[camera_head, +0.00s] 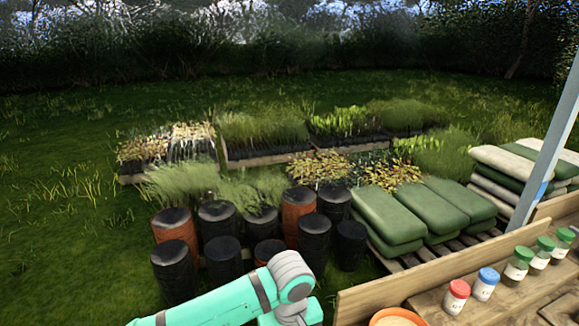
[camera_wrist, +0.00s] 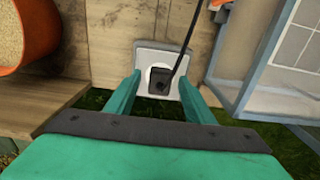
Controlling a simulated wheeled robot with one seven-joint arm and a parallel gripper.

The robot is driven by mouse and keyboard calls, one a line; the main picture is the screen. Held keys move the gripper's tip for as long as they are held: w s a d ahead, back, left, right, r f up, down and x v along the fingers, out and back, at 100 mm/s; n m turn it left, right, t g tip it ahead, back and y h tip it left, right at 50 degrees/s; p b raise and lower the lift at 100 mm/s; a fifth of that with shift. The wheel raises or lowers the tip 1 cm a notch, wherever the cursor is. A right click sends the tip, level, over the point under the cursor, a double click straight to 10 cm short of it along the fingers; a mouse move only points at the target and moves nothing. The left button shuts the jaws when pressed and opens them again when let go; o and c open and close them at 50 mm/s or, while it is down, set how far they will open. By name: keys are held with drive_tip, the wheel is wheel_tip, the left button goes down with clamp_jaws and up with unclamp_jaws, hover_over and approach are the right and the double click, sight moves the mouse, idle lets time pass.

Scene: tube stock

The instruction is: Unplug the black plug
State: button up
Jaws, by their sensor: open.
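The black plug (camera_wrist: 159,81) sits in a pale wall socket (camera_wrist: 148,58) on a wooden board in the wrist view. A black cord (camera_wrist: 186,48) runs up from the plug. My gripper (camera_wrist: 158,84) is open, with one teal finger on each side of the plug. I cannot tell whether the fingers touch it. In the head view, only my teal arm shows at the bottom; the plug and socket are out of that view.
An orange container (camera_wrist: 24,32) stands on a wooden ledge at left. A blue-grey framed box (camera_wrist: 266,70) is close on the right. Several capped jars (camera_head: 487,282) stand on the wooden bench (camera_head: 430,299). Grass lies below the board.

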drive_tip(key=shift+c, duration=0.5)
clamp_jaws()
drive_tip(key=shift+r, duration=0.15)
drive_tip(key=shift+r, duration=2.85)
